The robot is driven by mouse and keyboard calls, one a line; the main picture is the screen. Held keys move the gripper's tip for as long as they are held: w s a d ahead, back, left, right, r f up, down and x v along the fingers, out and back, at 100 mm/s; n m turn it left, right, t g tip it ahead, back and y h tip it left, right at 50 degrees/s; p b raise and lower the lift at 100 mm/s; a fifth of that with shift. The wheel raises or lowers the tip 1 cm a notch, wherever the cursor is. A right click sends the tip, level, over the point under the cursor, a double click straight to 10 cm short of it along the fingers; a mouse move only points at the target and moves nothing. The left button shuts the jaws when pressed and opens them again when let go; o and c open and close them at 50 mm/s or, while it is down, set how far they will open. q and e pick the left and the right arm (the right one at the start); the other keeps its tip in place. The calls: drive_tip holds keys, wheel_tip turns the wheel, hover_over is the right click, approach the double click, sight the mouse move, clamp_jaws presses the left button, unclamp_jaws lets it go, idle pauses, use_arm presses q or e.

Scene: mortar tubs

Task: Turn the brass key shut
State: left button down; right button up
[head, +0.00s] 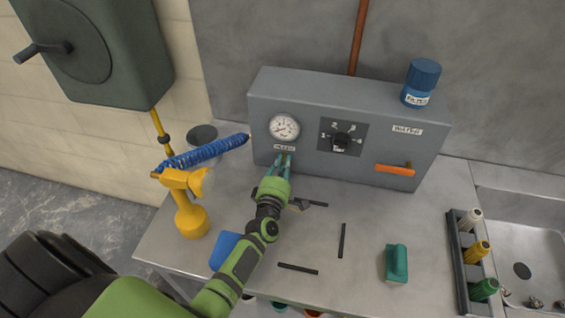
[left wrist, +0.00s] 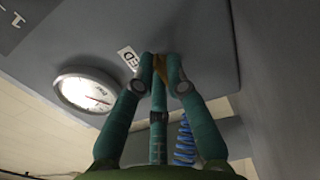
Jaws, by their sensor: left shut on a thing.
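My left gripper (head: 283,162) reaches up to the front of the grey control box (head: 300,92), just below a small label under the round gauge (head: 284,128). In the left wrist view its fingers (left wrist: 162,66) are closed on the brass key (left wrist: 159,65), and only a thin brass-coloured sliver shows between the tips. In the head view the key is hidden by the fingers. How far the key is turned cannot be told. My right gripper is in neither view.
The box also carries a black dial (head: 342,140) and an orange lever (head: 394,170). A blue jar (head: 421,83) stands on top. A yellow tool (head: 190,212) with a coiled blue hose (head: 205,152) is at left. A green block (head: 397,263) and dark strips lie on the metal counter.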

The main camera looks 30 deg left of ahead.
use_arm(q)
drive_tip(key=shift+s+d+f, duration=0.1)
drive_tip(key=shift+s+f, duration=0.05)
drive_tip(key=shift+f, duration=0.3)
drive_tip(key=c, duration=1.3)
unclamp_jaws()
drive_tip(key=shift+c, duration=0.2)
drive_tip(key=shift+r, duration=0.2)
drive_tip(key=v, duration=0.7)
drive_tip(key=shift+s, duration=0.15)
